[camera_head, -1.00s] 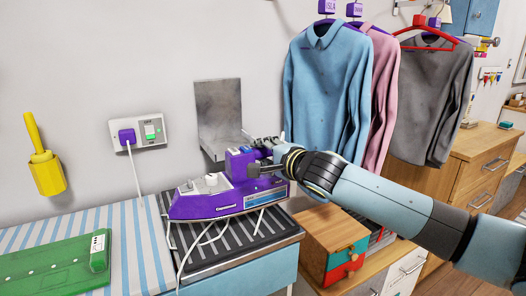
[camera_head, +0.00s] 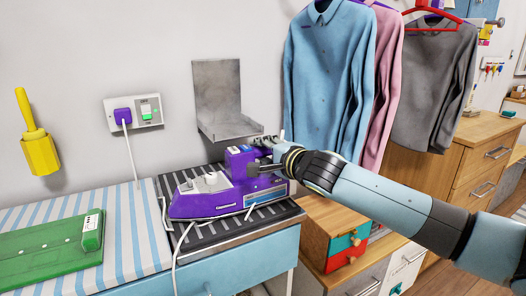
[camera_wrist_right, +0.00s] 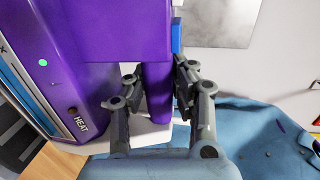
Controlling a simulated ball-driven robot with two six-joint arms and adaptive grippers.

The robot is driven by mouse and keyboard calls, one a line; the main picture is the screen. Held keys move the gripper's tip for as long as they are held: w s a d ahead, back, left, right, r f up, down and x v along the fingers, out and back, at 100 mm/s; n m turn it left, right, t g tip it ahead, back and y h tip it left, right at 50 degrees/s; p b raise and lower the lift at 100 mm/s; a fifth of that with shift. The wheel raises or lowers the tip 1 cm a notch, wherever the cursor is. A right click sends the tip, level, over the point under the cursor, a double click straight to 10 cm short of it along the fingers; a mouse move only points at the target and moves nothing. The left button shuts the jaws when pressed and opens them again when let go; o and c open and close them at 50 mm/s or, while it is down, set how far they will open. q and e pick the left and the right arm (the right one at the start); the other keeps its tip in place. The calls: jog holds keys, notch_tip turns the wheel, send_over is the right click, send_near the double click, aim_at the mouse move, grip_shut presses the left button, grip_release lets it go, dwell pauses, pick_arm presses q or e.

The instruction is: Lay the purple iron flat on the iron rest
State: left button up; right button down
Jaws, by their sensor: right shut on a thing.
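The purple iron (camera_head: 205,203) is level, sole down, over the dark ribbed iron rest (camera_head: 215,238) at the right end of the striped board. Whether its sole touches the ribs I cannot tell. My right gripper (camera_head: 264,160) is shut on the iron's rear handle. In the right wrist view, the fingers of the right gripper (camera_wrist_right: 157,82) stand on either side of the purple handle, with the iron (camera_wrist_right: 90,70) filling the upper left. My left gripper is out of view.
A grey metal plate with a ledge (camera_head: 217,95) is on the wall behind the rest. A white cord runs from the socket (camera_head: 135,111) and loops by the iron. A green case (camera_head: 40,250) lies at left. Shirts (camera_head: 330,80) hang at right above a small drawer box (camera_head: 335,235).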

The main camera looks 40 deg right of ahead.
jog(key=shift+f+b, duration=0.35)
jog(key=shift+b, duration=0.15)
jog(key=shift+f, duration=0.1)
jog(key=c, duration=1.1)
grip_release()
jog(key=shift+a, duration=0.1)
jog(key=shift+o, duration=0.2)
jog(key=shift+s+f, duration=0.1)
jog(key=shift+f, duration=0.15)
jog(key=v, duration=1.2)
jog(key=shift+r, duration=0.25)
jog(key=shift+f, duration=0.1)
